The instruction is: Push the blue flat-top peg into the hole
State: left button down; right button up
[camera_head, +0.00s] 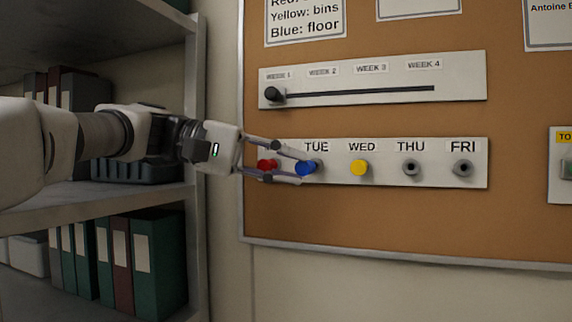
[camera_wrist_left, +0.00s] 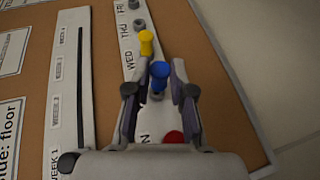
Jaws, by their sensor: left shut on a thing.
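The blue flat-top peg (camera_head: 307,168) is at the TUE position on the white day strip (camera_head: 436,177). My left gripper (camera_head: 305,167) has come in from the left and is shut on the blue peg, one finger above and one below it. In the left wrist view the blue peg (camera_wrist_left: 160,74) stands between the two fingertips, with a grey socket (camera_wrist_left: 157,96) showing at its base. I cannot tell how deep the peg sits. My right gripper is not in view.
A red peg (camera_head: 266,165) is left of the blue one, close behind the fingers. A yellow peg (camera_head: 359,168) is at WED. The THU socket (camera_head: 411,168) and FRI socket (camera_head: 462,168) are empty. A slider panel (camera_head: 463,77) is above; a shelf (camera_head: 196,230) stands left.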

pick_arm(q)
jog(key=shift+d+r, duration=0.1)
jog(key=shift+w+d+p, duration=0.2)
jog(key=shift+w+p, duration=0.45)
jog(key=shift+w, duration=0.05)
dwell(0.4)
jog(key=shift+w+d+p, duration=0.15)
jog(key=shift+w+p, duration=0.25)
jog(key=shift+p, duration=0.15)
dwell(0.5)
jog(key=c, duration=0.9)
grip_release()
